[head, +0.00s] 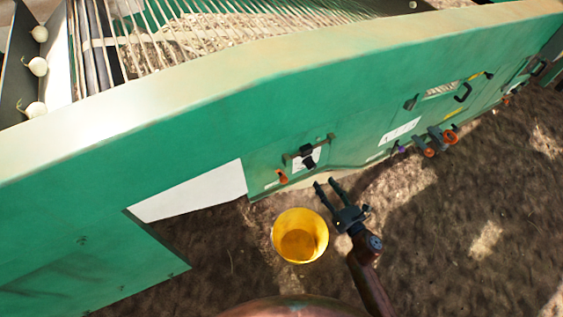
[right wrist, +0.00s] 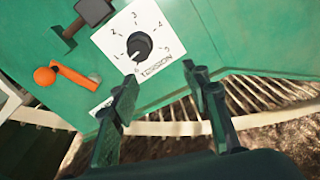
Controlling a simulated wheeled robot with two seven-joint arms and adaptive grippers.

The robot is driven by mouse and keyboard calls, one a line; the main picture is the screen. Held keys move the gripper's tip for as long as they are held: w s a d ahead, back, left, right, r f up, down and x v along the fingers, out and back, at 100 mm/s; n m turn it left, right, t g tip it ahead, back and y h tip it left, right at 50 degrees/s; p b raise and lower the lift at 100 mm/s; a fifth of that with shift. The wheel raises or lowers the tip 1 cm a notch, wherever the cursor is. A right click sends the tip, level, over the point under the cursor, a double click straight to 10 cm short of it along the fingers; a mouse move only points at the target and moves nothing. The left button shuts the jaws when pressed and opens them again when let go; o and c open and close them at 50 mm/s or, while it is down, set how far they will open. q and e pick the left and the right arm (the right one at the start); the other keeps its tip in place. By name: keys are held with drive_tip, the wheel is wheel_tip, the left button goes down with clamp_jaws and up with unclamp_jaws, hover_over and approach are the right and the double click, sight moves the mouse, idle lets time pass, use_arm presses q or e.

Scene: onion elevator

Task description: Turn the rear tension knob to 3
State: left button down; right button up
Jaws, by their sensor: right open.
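The tension knob (right wrist: 143,43) is a black round knob on a white numbered dial plate (right wrist: 116,40) marked TENSION, fixed to the green machine wall. A pale mark on the knob seems to face the low side of the dial, near the 6, but it is small. In the head view the dial plate (head: 314,155) sits on the machine's side, partly covered by dark parts. My right gripper (head: 326,184) is open and empty, just below and right of the plate. In the right wrist view its fingers (right wrist: 164,78) are apart and do not touch the knob. My left gripper is out of view.
An orange lever (right wrist: 75,80) and a dark latch (right wrist: 92,12) are close beside the dial. A yellow bucket (head: 300,222) stands on the soil left of my right gripper. More handles and orange knobs (head: 450,137) line the machine farther right.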

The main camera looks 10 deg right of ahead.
sight(313, 168)
drive_tip(key=w+a+r+n, duration=0.1)
drive_tip(key=w, duration=0.1)
drive_tip(key=w+a+r+b, duration=0.1)
drive_tip(key=w, duration=0.1)
drive_tip(key=w+a+r+n, duration=0.1)
drive_tip(key=w, duration=0.1)
drive_tip(key=shift+w+a+n+t+y, duration=0.15)
drive_tip(key=shift+a+n+t+y, duration=0.15)
drive_tip(key=shift+a+y, duration=0.1)
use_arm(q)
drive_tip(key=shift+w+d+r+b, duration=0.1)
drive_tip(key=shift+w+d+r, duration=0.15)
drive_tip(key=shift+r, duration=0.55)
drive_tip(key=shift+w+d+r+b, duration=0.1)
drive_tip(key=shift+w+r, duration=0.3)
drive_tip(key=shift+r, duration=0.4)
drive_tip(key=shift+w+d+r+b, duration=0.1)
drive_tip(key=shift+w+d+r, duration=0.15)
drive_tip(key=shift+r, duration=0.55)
use_arm(e)
drive_tip(key=shift+w+a, duration=0.15)
drive_tip(key=shift+w, duration=0.5)
drive_tip(key=shift+c, duration=0.2)
drive_tip(key=c, duration=1.1)
